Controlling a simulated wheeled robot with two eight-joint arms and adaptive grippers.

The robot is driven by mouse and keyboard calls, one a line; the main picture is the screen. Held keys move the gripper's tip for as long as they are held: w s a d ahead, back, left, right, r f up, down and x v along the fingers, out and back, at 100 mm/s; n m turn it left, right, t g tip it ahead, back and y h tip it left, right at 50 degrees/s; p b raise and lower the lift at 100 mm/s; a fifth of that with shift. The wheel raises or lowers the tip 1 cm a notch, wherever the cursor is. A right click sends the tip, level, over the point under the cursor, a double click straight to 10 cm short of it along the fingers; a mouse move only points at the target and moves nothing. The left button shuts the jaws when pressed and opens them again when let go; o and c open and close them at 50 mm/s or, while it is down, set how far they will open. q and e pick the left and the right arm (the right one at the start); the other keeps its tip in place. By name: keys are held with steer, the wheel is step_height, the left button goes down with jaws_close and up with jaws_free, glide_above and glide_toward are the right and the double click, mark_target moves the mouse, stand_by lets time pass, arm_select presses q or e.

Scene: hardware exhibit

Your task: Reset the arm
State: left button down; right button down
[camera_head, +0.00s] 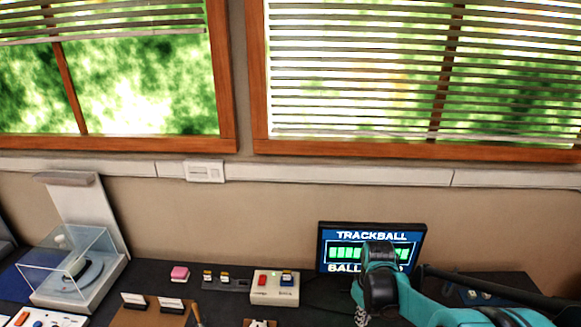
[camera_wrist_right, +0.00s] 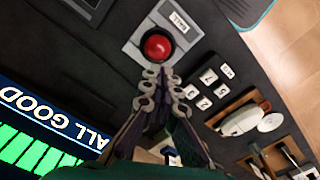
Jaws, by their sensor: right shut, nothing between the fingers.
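My right arm (camera_head: 430,305), teal and black, comes in from the lower right in the head view and passes in front of the trackball screen (camera_head: 338,238). Its gripper (camera_wrist_right: 157,78) shows in the right wrist view, with the fingers together and empty. The fingertips are near a grey box (camera_wrist_right: 139,57) with a red ball (camera_wrist_right: 158,45) in it; I cannot tell whether they touch. In the head view that box is hidden or out of frame, and the gripper (camera_head: 362,317) is partly cut off at the bottom edge. My left gripper is not in view.
The wrist view shows several number tiles (camera_wrist_right: 206,88) and a white round-topped part (camera_wrist_right: 242,119). Windows and wall stand behind.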

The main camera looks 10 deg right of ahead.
steer(key=s+a+r+m+t+b, duration=0.2)
steer(key=s+a+r+t, duration=0.5)
steer(key=s+a, duration=0.4)
steer(key=shift+r+m+b, duration=0.25)
steer(key=shift+m+b, duration=0.15)
steer(key=shift+m, duration=0.2)
stand_by(1.0)
